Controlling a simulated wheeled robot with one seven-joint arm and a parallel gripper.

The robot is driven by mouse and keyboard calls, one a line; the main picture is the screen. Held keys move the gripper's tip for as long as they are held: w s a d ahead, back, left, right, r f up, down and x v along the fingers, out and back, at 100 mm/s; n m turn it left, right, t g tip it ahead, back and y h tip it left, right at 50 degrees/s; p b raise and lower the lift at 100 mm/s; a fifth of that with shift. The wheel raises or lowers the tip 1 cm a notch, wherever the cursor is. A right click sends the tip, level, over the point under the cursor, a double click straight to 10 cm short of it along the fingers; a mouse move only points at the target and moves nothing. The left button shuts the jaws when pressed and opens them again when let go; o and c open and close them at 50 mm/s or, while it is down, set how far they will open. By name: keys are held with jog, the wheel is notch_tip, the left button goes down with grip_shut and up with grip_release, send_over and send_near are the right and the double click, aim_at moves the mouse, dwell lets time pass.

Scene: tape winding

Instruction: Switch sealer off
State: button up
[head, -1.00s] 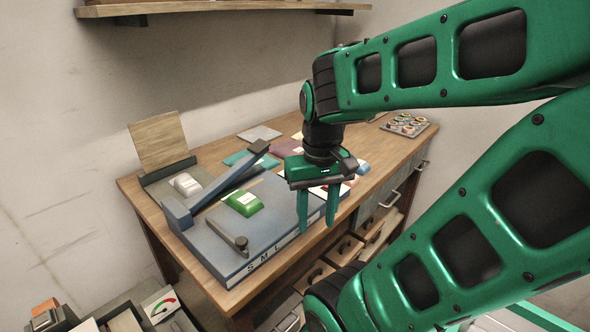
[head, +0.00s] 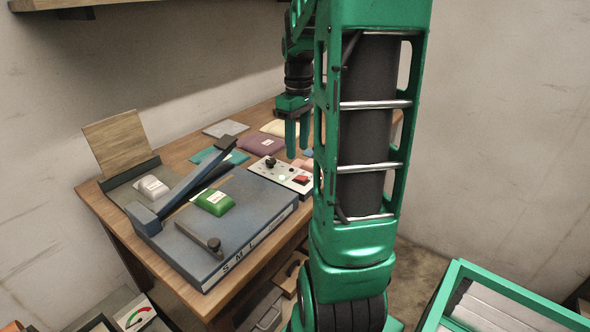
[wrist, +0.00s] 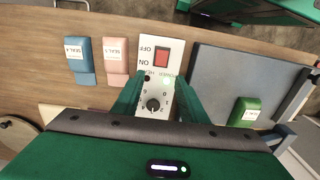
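The sealer (head: 250,225) is a blue-grey box with a raised lever arm, on the wooden bench. Its white control panel (head: 285,170) carries a red rocker switch (head: 301,180) and a black dial. My gripper (head: 297,140) hangs above and behind the panel, fingers down. The wrist view shows its fingers (wrist: 157,95) apart and empty, on either side of the dial area. Contact cannot be told.
A green packet (head: 213,202) lies on the sealer. Blue (wrist: 78,58) and pink (wrist: 115,58) labelled packets lie beside the panel. Several other packets lie behind the sealer. My arm hides the bench's right part in the head view. A green-framed bin (head: 510,300) stands at lower right.

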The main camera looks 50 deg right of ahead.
aim_at(297, 176)
notch_tip(297, 176, down, 8)
jog(key=shift+f, duration=0.15)
jog(key=shift+c, duration=0.3)
